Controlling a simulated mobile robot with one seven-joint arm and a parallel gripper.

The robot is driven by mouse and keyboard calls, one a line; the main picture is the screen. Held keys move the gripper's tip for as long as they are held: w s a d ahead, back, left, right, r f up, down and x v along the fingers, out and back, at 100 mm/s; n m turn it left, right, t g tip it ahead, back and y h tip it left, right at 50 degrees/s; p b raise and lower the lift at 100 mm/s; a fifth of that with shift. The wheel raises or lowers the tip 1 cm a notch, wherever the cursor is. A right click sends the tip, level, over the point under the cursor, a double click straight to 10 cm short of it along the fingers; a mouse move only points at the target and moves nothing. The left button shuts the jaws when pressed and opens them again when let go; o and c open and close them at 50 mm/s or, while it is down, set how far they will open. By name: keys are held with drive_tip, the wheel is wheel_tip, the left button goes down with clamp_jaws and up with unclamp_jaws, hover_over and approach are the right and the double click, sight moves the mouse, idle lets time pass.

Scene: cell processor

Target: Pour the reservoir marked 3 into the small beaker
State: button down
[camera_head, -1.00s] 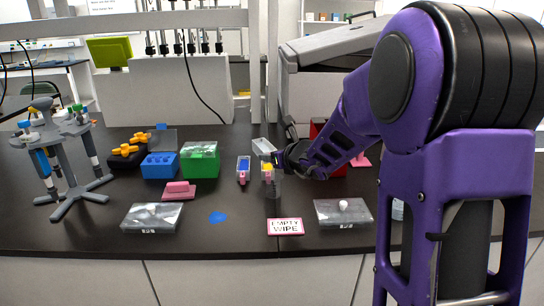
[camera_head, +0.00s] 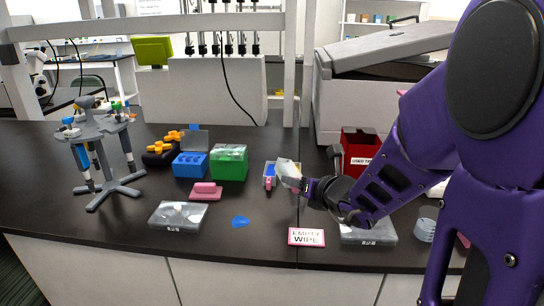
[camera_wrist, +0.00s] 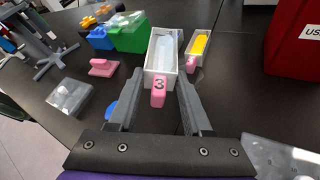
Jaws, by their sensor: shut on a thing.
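The reservoir marked 3 (camera_wrist: 163,52) is a white trough with pale contents and a pink tab bearing the 3. My gripper (camera_wrist: 160,84) is shut on its tab end. In the head view my gripper (camera_head: 302,185) holds the reservoir (camera_head: 288,172), which looks tilted and appears above the bench. A small clear cup with markings, seemingly the small beaker (camera_head: 425,231), stands at the right by the bench's front edge, partly near my arm. The beaker is not seen in the wrist view.
A yellow-filled reservoir (camera_wrist: 198,46) stands just beyond the held one; a blue one (camera_head: 270,171) is left of it. A red bin (camera_head: 360,150) stands behind my arm. Clear lidded boxes (camera_head: 178,216) and a wipe card (camera_head: 306,237) lie in front. A pipette stand (camera_head: 104,150) is left.

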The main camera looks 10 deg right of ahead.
drive_tip(key=shift+d+r+m+p, duration=0.1)
drive_tip(key=shift+r+m+p, duration=0.05)
drive_tip(key=shift+m+p, duration=0.4)
drive_tip(key=shift+f+b, duration=0.35)
drive_tip(key=shift+b, duration=0.15)
drive_tip(key=shift+r+y, duration=0.15)
drive_tip(key=shift+y, duration=0.15)
drive_tip(key=shift+m+y+p, duration=0.5)
drive_tip(key=shift+m+p, duration=0.15)
drive_tip(key=shift+p, duration=0.15)
drive_tip(key=shift+d+m, duration=0.1)
drive_tip(key=shift+m, duration=0.2)
drive_tip(key=shift+d+m+y+p, duration=0.1)
drive_tip(key=shift+m+y+p, duration=0.3)
drive_tip(key=shift+m+p, duration=0.2)
